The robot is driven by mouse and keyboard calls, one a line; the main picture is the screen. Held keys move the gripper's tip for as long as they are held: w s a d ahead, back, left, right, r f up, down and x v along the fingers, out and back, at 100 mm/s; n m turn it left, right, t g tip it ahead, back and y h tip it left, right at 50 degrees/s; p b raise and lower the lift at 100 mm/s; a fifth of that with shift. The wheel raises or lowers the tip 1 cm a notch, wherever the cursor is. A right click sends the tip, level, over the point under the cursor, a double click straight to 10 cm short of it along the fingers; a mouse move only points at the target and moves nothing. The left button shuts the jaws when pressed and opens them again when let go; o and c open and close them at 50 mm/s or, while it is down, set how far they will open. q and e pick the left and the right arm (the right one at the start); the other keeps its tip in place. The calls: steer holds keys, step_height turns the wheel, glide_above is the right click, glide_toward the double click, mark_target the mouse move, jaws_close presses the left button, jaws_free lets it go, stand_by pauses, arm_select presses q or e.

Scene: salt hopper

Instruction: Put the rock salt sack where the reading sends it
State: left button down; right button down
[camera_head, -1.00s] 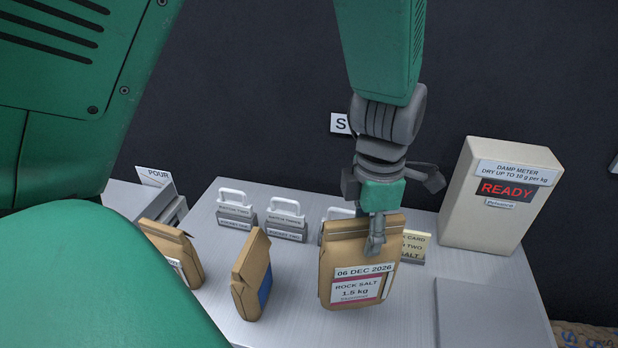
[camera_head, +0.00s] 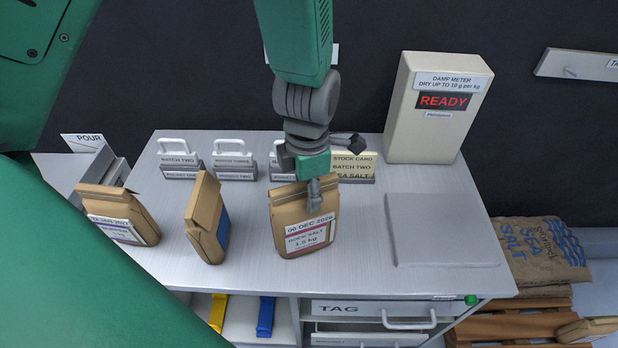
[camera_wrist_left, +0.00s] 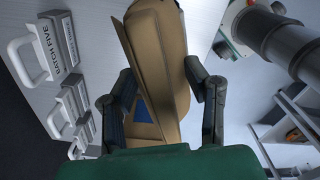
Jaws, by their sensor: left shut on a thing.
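The rock salt sack (camera_head: 290,215) is a brown paper bag labelled 1.5 kg with a December 2026 date. My left gripper (camera_head: 314,195) is shut on its top edge. The sack tilts slightly; I cannot tell whether its base touches the table. In the left wrist view a brown sack (camera_wrist_left: 150,50) fills the space between the fingers. The damp meter (camera_head: 425,140) at the back right reads READY, with "dry up to 10 g per kg" printed above. A flat grey plate (camera_head: 445,230) lies bare in front of it.
Two other brown sacks (camera_head: 120,213) (camera_head: 205,220) stand to the left. White-handled batch tags (camera_head: 180,160) and a stock card (camera_head: 352,165) line the back. A POUR sign (camera_head: 88,145) is far left. A TAG drawer (camera_head: 380,312) sits below. A sea salt bag (camera_head: 540,250) lies right.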

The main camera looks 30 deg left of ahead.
arm_select(q)
steer(key=shift+d, duration=0.2)
steer(key=c, duration=0.9)
jaws_free()
steer(key=shift+d+f, duration=0.1)
steer(key=shift+o, duration=0.2)
steer(key=shift+r, duration=0.2)
step_height(320, 180, up, 11)
steer(key=shift+d+r+p, duration=0.1)
steer(key=shift+r+p, duration=0.05)
steer(key=shift+p, duration=0.3)
steer(key=shift+r, duration=0.3)
steer(key=shift+s, duration=0.1)
